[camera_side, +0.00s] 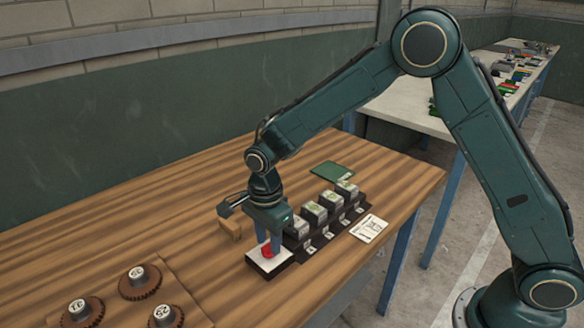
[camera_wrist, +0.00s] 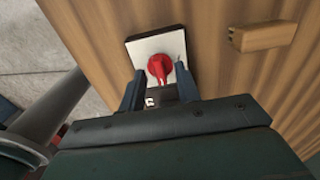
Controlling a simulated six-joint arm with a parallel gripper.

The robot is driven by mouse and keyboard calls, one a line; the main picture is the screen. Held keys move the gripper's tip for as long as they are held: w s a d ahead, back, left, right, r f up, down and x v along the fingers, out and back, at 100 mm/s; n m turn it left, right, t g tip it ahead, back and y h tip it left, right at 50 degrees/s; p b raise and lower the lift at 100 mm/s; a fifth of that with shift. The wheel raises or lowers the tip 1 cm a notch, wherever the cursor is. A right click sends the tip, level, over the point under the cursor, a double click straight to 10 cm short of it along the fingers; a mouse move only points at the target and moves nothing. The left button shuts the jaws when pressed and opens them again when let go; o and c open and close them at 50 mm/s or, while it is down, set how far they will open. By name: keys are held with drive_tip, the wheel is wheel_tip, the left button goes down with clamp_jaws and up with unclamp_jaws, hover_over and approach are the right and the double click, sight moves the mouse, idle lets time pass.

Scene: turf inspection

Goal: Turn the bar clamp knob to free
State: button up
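A red knob (camera_wrist: 159,68) sits on a white plate with a dark base (camera_wrist: 148,46), and its narrow grip points towards my gripper in the wrist view. The plate carries a small dark mark near the palm, too blurred to read. In the side view the knob (camera_side: 267,250) is partly hidden by my fingers, above the white plate (camera_side: 281,259) near the table's front edge. My gripper (camera_wrist: 160,72) points down with its fingers on either side of the knob. Gaps show between each finger and the knob, so it is open and holds nothing. The side view shows my gripper (camera_side: 269,243) low over the plate.
A black rack (camera_side: 318,236) with several boxes stands close to the right of the plate. A white card (camera_side: 369,229) and a green board (camera_side: 332,170) lie near it. A wooden block (camera_side: 230,229) is just left. Brown gears (camera_side: 140,282) are at the front left.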

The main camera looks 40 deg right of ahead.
drive_tip(key=shift+f, duration=0.2)
clamp_jaws()
